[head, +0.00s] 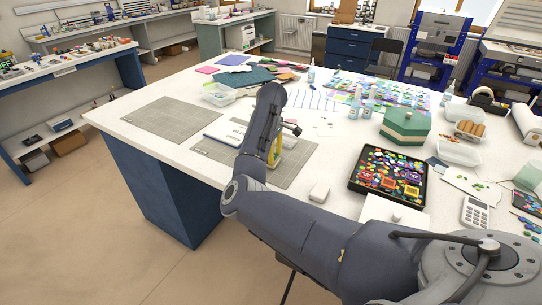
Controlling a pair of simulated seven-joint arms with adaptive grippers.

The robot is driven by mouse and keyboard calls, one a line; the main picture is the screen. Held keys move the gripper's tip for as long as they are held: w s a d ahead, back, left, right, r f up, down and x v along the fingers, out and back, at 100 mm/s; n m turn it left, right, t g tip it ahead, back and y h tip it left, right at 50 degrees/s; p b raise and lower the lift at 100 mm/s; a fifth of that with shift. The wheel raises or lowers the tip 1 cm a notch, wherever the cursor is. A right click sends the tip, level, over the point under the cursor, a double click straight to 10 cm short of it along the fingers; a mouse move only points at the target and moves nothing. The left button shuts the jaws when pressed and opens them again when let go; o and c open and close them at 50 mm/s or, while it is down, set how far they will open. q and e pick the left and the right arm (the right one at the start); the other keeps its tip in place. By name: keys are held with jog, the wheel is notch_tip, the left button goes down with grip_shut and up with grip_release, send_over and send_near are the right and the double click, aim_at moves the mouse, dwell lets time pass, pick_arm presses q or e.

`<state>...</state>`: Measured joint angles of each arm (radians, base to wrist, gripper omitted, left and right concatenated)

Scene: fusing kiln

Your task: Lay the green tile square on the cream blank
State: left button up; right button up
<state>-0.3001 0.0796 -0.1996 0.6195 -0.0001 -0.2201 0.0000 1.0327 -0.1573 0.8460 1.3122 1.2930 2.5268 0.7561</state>
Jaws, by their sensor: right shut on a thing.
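My right arm reaches in from the lower right over the worktable (133,117). My right gripper (276,158) is mostly hidden behind its own forearm, over the right-hand grey gridded mat (292,172). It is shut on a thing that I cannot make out. A small yellow patch shows beside the forearm there, with a pale patch to its right; I cannot tell what they are. I cannot pick out the green tile or the cream blank for certain; the arm covers much of this mat. My left gripper is not in view.
A second gridded mat (172,122) lies bare on the left. A green eight-sided kiln (405,126), a black tray of coloured glass (361,187), a white block (319,193) and a calculator (476,213) stand to the right. Bottles and coloured sheets fill the back.

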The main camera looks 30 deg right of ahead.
jog(key=shift+f, duration=0.2)
jog(key=o, duration=1.1)
notch_tip(320, 180, up, 12)
jog(key=shift+r, duration=0.2)
jog(key=shift+f, duration=0.1)
